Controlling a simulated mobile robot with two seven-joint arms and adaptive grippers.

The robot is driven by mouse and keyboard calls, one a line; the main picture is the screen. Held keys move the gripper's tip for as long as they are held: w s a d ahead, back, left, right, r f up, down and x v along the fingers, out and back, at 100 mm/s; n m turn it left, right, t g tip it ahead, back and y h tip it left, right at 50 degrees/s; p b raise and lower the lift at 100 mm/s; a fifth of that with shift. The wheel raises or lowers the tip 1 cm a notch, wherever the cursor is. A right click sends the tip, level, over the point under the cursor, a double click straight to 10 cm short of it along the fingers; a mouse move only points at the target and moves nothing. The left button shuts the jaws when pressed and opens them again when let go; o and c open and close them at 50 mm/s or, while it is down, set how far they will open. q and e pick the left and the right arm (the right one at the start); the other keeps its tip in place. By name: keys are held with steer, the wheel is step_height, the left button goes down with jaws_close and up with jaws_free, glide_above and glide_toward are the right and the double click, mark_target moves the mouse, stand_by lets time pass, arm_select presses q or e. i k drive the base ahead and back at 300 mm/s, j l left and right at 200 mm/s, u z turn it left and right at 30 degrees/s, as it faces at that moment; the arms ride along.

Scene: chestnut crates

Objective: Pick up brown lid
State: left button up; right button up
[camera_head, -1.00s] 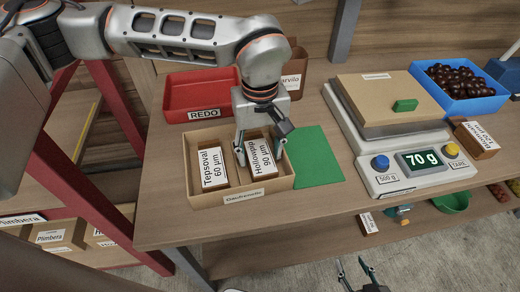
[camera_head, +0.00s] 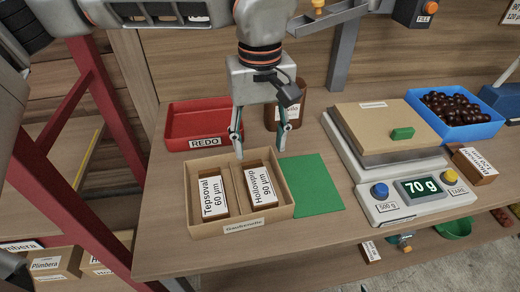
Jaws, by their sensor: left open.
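No piece is plainly marked as a brown lid. A tan-brown flat cover (camera_head: 375,118) with a green handle (camera_head: 402,133) lies on the scale (camera_head: 400,207) at the right. My left gripper (camera_head: 260,150) points down with its fingers apart and empty. It is above the back of a cardboard box (camera_head: 258,225), well left of the cover. In the box lie two brown blocks with white labels, Tepsoval 60 µm (camera_head: 213,197) and a 90 µm one (camera_head: 262,184). My right gripper is out of view.
A red REDO tray (camera_head: 172,141) stands behind the box. A brown labelled container (camera_head: 301,97) is partly hidden by my left gripper. A green mat (camera_head: 310,187) lies beside the box. A blue bin (camera_head: 478,133) of dark brown balls stands at right, near a brown labelled block (camera_head: 474,168).

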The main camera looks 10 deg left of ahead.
mark_target(385, 126)
steer(key=k, duration=1)
